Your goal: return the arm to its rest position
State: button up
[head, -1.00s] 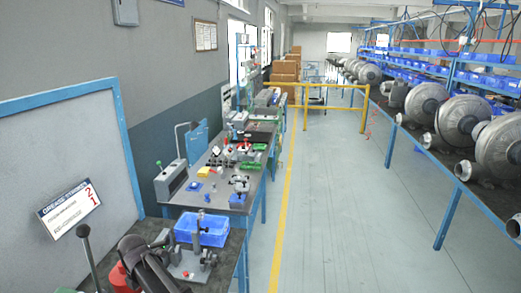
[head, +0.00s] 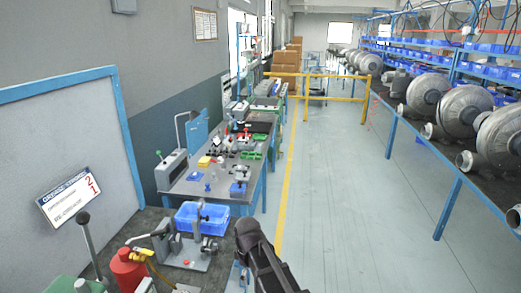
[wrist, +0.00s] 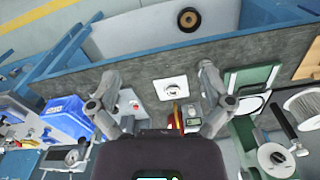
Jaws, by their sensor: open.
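My gripper (wrist: 160,82) shows in the wrist view with its two grey fingers spread wide. Nothing is held between them. It hangs above the dark grey bench top (wrist: 235,52), over a white square plate with a round piece (wrist: 174,89) and apart from it. In the head view the dark end of my arm (head: 262,262) is at the bottom centre, by the right edge of the near bench. The fingers cannot be made out there.
A blue bin (head: 203,219) and a grey fixture (head: 190,250) stand on the near bench. A red container (head: 128,268) is to their left. A farther workbench (head: 222,185) holds several small parts. Blowers (head: 428,95) line the right bench. The aisle floor (head: 335,190) is clear.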

jog(key=s+d+m, duration=0.3)
jog(key=d+m, duration=0.4)
jog(key=d, duration=0.3)
jog(key=s+d+m, duration=0.4)
jog(key=d+m, duration=0.3)
jog(key=d, duration=0.3)
jog(key=shift+s+d+f+b, duration=0.2)
jog(key=shift+d+f+b, duration=0.15)
jog(key=shift+f+b, duration=0.1)
jog(key=shift+a, duration=0.1)
